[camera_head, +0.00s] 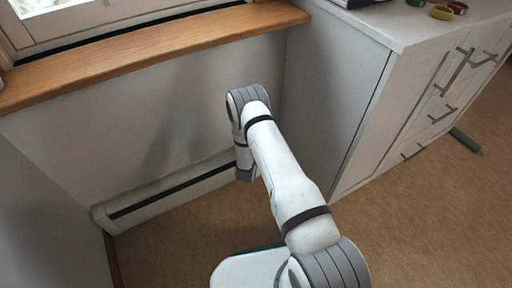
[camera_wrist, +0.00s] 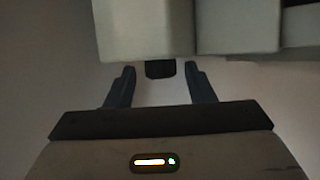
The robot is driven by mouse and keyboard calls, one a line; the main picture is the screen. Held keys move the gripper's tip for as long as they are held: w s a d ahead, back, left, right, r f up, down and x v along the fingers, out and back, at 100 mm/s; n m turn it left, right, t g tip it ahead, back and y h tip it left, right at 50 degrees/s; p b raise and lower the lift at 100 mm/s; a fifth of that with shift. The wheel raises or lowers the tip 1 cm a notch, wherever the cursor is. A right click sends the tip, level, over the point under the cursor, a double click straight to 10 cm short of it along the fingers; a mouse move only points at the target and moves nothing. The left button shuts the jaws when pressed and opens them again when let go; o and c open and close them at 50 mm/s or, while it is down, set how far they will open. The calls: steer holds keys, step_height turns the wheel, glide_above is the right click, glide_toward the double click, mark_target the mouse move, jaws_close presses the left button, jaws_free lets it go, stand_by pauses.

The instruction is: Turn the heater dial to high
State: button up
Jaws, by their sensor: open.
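The long, low white baseboard heater (camera_head: 140,204) with a dark slot runs along the wall under the window in the head view. In the wrist view its pale casing (camera_wrist: 145,30) fills the top. A small dark block (camera_wrist: 160,70), which looks like the dial, sticks out from the casing edge. My gripper (camera_wrist: 160,68) is open, with one fingertip on each side of this block and a visible gap on both sides. The dial's markings and setting cannot be seen. In the head view my arm hides the right end of the heater and the dial.
A white cabinet (camera_head: 335,95) with drawers and bar handles stands close on the right of my arm. A wooden window sill (camera_head: 150,52) juts out above the heater. A green object (camera_head: 465,140) lies on the brown floor. Open floor (camera_head: 430,225) lies at the lower right.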

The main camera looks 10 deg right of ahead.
steer(key=p+v, duration=0.3)
steer(key=v, duration=0.4)
steer(key=shift+s, duration=0.35)
steer(key=shift+a, duration=0.15)
